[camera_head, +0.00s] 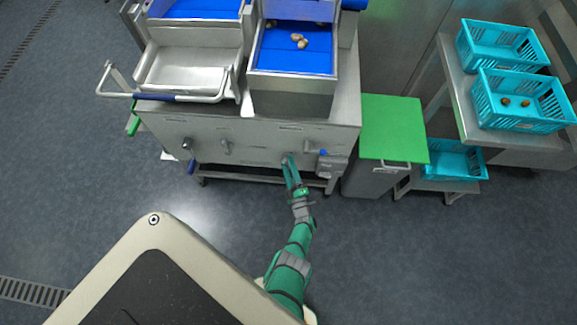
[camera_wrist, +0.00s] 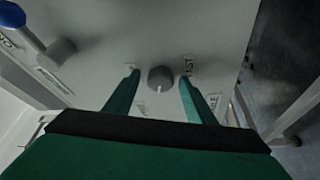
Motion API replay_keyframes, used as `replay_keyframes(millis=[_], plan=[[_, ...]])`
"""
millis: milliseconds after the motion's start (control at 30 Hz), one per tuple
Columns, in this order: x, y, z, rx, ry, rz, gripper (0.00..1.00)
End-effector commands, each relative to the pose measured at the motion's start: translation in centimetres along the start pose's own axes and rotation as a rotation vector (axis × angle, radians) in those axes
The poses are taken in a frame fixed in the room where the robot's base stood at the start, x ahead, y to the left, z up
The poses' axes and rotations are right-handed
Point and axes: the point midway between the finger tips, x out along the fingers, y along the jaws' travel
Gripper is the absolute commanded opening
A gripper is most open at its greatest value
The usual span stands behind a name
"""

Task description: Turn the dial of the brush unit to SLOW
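The dial (camera_wrist: 161,78) is a round grey knob on the steel front panel (camera_wrist: 210,35). It shows in the wrist view between the two green fingers of my gripper (camera_wrist: 159,76). A short white pointer mark on it faces the bottom of that view. A gap shows on both sides, so the fingers are apart and not closed on it. A label reading FAST (camera_wrist: 188,65) is right of the dial; other small labels nearby are partly hidden or unreadable. In the head view my gripper (camera_head: 289,162) reaches up to the machine's front panel (camera_head: 260,137) and covers the dial.
A blue-ended lever (camera_wrist: 28,28) is at the wrist view's upper left. A green-topped bin (camera_head: 394,128) stands right. Open floor lies in front.

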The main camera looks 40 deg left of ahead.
Motion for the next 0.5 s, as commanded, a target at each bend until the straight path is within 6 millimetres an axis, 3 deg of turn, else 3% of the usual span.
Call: replay_keyframes(millis=[267,500], plan=[[-0.6,-0.1,0.1,0.0,-0.001,-0.001,0.5],[-4.0,-0.1,0.1,-0.002,-0.003,-0.003,0.5]])
